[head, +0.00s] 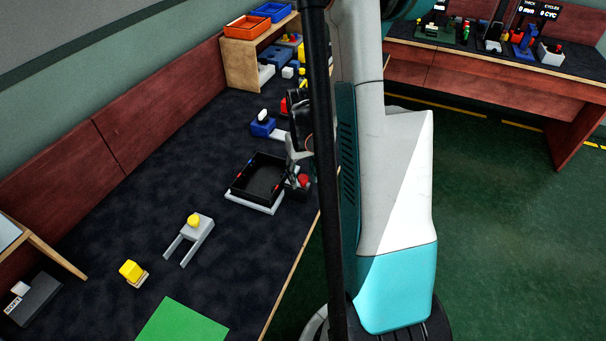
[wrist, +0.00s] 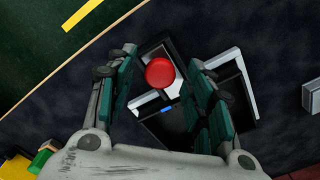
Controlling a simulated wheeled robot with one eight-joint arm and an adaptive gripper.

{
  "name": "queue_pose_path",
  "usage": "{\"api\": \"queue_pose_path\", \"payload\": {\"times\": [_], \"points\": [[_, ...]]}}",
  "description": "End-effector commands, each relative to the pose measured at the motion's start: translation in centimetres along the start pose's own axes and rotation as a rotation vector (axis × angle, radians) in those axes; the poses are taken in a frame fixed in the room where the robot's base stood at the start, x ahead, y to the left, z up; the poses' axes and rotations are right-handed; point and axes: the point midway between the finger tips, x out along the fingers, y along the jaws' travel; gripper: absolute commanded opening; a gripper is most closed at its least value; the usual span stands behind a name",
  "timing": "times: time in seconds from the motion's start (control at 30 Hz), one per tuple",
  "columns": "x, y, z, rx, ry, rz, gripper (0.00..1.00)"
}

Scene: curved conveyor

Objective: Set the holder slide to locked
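A black open tray-shaped holder (head: 238,190) sits on a pale base plate on the dark bench in the head view. A red round knob (head: 303,180) stands at its right side, partly hidden by my arm. In the wrist view the red knob (wrist: 160,72) sits on a pale and dark piece beside the black holder (wrist: 172,130), which has a small blue mark. My gripper (wrist: 164,57) is open, its fingers spread on either side of the knob, with no contact that I can make out. In the head view my gripper (head: 298,152) is beside the holder, largely hidden.
A blue block with a white knob (head: 263,124) stands behind the holder. A grey fork-shaped piece with a yellow knob (head: 194,221) and a yellow block (head: 131,270) lie in front. A wooden shelf with bins (head: 247,29) is at the back. Bare bench lies left of the holder.

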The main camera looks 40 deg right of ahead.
Motion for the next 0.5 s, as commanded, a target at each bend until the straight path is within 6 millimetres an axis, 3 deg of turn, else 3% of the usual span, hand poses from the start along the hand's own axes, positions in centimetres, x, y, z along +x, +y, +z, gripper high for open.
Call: {"api": "queue_pose_path", "payload": {"times": [0.03,0.2,0.37,0.5], "points": [[0.0,0.0,0.0,0.0,0.0,0.0,0.39],[0.0,0.0,0.0,0.0,0.0,0.0,0.0],[0.0,-0.1,-0.1,-0.001,0.0,0.0,0.0],[0.0,-1.2,-1.3,-0.004,0.0,0.0,0.0]]}}
